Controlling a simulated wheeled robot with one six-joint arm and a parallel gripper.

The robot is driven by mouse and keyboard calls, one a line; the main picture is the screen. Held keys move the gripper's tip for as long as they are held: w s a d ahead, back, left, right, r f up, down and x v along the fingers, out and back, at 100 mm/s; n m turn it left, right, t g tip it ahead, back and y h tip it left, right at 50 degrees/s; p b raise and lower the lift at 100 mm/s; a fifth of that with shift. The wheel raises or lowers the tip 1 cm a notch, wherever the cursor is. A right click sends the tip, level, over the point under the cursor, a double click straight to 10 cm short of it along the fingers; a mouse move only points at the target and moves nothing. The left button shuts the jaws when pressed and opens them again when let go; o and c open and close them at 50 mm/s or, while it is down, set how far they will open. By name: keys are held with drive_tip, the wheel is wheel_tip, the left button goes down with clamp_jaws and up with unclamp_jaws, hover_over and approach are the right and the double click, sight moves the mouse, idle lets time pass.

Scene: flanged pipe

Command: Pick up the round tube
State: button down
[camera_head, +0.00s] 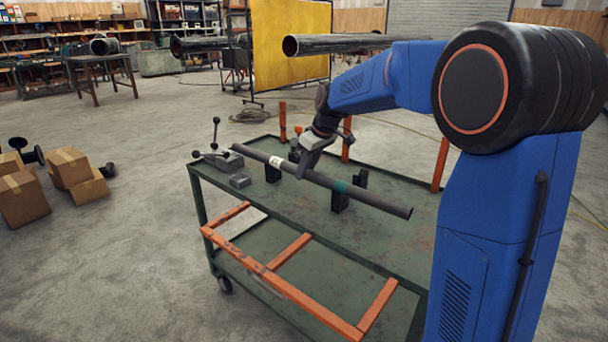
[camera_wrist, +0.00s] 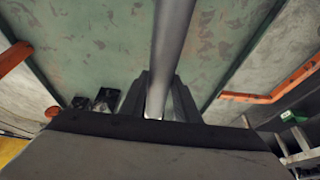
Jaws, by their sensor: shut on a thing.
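In the wrist view the tube (camera_wrist: 172,40) runs up from between the two dark fingers (camera_wrist: 158,98). Black supports (camera_head: 342,197) show close to the tube in the head view; I cannot tell whether the tube touches them.
Orange posts (camera_head: 440,165) and an orange frame (camera_head: 290,248) edge the cart. Cardboard boxes (camera_head: 75,172) lie on the floor at left. A large pipe (camera_head: 345,43) is behind.

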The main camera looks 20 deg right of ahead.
wheel_tip(320, 180, up, 10)
idle(0.7)
drive_tip(key=shift+a, duration=0.1)
